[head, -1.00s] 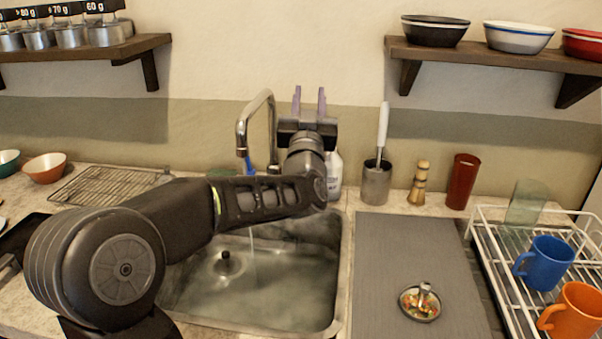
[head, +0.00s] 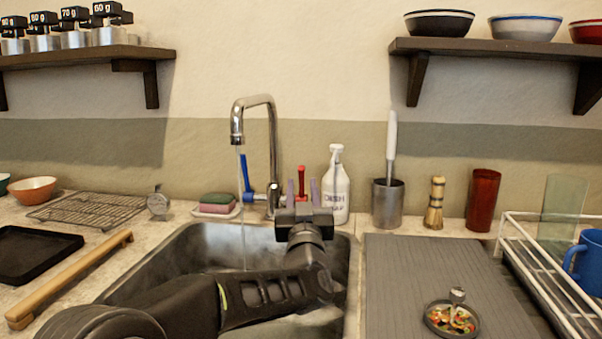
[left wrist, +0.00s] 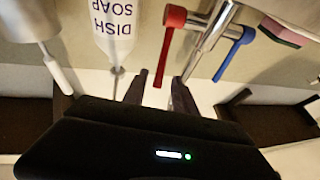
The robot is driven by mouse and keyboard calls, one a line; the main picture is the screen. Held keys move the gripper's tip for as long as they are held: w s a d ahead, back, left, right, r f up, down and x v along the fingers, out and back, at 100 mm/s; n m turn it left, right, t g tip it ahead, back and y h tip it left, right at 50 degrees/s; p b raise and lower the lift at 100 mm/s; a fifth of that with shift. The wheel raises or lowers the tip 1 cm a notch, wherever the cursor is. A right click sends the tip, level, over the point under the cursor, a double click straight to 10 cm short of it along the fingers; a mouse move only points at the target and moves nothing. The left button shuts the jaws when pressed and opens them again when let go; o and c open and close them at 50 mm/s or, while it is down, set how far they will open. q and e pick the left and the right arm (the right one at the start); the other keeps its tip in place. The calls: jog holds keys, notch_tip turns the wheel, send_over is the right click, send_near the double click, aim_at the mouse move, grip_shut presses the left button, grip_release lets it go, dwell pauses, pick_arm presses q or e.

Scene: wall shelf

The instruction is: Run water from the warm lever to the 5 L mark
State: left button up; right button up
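The chrome faucet (head: 272,140) stands behind the sink, and a thin water stream (head: 242,220) falls from its spout. Its red lever (head: 302,182) is on the right and its blue lever (head: 246,174) on the left; both point up. My left gripper (head: 303,190) is open, its two fingers on either side of the red lever in the head view. In the left wrist view the red lever (left wrist: 169,48) reaches down between the fingertips (left wrist: 160,80); contact cannot be told. The sink (head: 190,250) is partly hidden by my left arm. No 5 L mark is readable.
The dish soap bottle (head: 336,190) stands close right of the gripper. A sponge (head: 217,200) lies left of the faucet. A metal holder (head: 388,205) and a grey drying mat (head: 420,270) are to the right. A wooden-handled bar (head: 75,275) lies left.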

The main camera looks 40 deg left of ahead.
aim_at(301, 167)
pick_arm(q)
jog(key=x, duration=0.7)
jog(key=shift+w+a+r, duration=0.15)
jog(key=shift+w+a, duration=0.1)
jog(key=shift+w, duration=0.05)
jog(key=shift+c, duration=0.4)
grip_shut()
dwell(0.9)
